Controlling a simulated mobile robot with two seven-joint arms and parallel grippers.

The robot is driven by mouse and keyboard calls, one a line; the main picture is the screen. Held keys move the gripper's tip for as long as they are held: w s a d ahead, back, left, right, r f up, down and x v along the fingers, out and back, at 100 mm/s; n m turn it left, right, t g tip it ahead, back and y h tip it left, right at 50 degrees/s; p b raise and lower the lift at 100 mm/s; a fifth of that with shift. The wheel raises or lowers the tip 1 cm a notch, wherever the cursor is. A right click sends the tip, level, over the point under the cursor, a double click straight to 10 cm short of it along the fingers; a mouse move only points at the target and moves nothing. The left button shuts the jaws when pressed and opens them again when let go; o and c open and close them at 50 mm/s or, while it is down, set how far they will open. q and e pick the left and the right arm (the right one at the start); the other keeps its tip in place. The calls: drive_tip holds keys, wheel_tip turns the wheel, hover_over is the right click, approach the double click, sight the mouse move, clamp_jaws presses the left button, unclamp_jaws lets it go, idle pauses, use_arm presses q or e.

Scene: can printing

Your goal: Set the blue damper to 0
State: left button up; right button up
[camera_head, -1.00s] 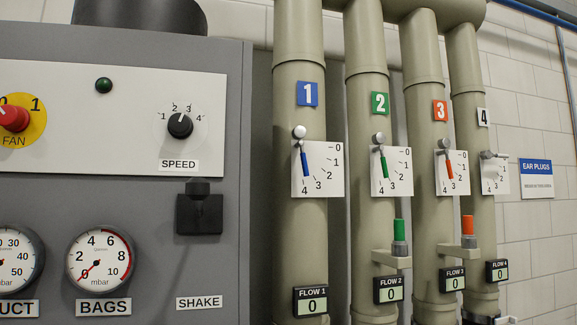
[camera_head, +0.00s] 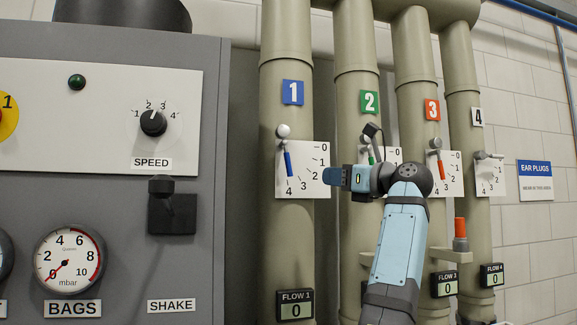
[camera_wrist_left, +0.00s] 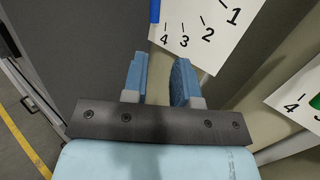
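The blue damper (camera_head: 288,164) is a lever with a blue handle on pipe 1. It hangs down from its pivot, close to the 4 on its white dial plate (camera_head: 312,160); the 0 is at the plate's upper right. In the left wrist view the blue handle (camera_wrist_left: 155,10) shows only its end at the top edge, with the dial plate (camera_wrist_left: 205,25) beside it. My left gripper (camera_head: 330,176) is at the plate's right edge, apart from the handle. In the left wrist view its blue fingers (camera_wrist_left: 159,78) are apart with nothing between them. My right gripper is not in view.
Pipes 2, 3 and 4 stand to the right, with a green damper (camera_head: 370,158) partly hidden by my arm and an orange damper (camera_head: 440,167). A grey control cabinet (camera_head: 215,110) stands left of pipe 1. The FLOW 1 display (camera_head: 296,304) reads 0.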

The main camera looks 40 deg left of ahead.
sight(290, 163)
use_arm(q)
wheel_tip(290, 163, up, 4)
drive_tip(key=s+h, duration=0.1)
drive_tip(key=s, duration=0.1)
drive_tip(key=shift+n, duration=0.4)
drive_tip(key=a+p, duration=0.1)
drive_tip(key=a, duration=0.3)
drive_tip(key=w+a+p, duration=0.1)
drive_tip(key=a, duration=0.3)
drive_tip(key=w+a+p, duration=0.1)
drive_tip(key=a, duration=0.3)
drive_tip(key=shift+a+f, duration=0.1)
drive_tip(key=shift+a, duration=0.3)
clamp_jaws()
